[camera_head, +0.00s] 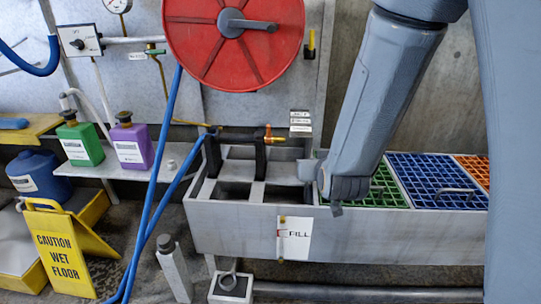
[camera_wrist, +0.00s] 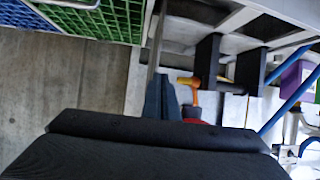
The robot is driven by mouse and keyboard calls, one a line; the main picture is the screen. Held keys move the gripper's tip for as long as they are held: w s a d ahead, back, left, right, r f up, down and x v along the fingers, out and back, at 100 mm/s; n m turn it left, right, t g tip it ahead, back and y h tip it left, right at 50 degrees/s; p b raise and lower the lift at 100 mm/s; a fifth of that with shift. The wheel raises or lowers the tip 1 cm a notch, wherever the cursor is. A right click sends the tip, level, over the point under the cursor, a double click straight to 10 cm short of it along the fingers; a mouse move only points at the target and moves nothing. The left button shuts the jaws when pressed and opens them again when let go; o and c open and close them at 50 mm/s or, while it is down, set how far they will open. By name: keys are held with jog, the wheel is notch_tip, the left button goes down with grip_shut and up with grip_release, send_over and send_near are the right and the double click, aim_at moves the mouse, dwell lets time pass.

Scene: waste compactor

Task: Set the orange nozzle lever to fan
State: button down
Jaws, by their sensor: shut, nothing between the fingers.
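The orange nozzle lever (camera_head: 268,132) sits on the brass end of a hose nozzle (camera_head: 240,136), which rests across two black uprights above the grey trough. The lever also shows in the wrist view (camera_wrist: 194,88), just right of my fingers. My gripper (camera_head: 336,207) is low over the trough, to the right of and below the lever in the head view, apart from it. In the wrist view my fingers (camera_wrist: 161,92) are together with nothing between them. A small label stack (camera_head: 300,121) hangs on the wall right of the nozzle; its words are too small to read surely.
A red hose reel (camera_head: 235,40) hangs above with blue hose (camera_head: 150,195) running down. Green (camera_head: 383,187), blue (camera_head: 430,180) and orange grates are at right. A FILL sign (camera_head: 294,240) is on the trough (camera_head: 400,232). Bottles and a yellow wet-floor sign (camera_head: 62,255) stand left.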

jog(key=w+a+f+t+y+b, duration=0.1)
jog(key=w+a+f+t+b, duration=0.35)
jog(key=b, duration=0.25)
jog(key=n+t+y+b, duration=0.2)
jog(key=t+b, duration=0.3)
jog(key=b, duration=0.1)
send_near(269, 130)
jog(key=b+x, duration=0.2)
jog(key=x, duration=0.4)
jog(key=shift+w+f+b, duration=0.1)
jog(key=shift+w+b, duration=0.2)
jog(key=shift+b, duration=0.1)
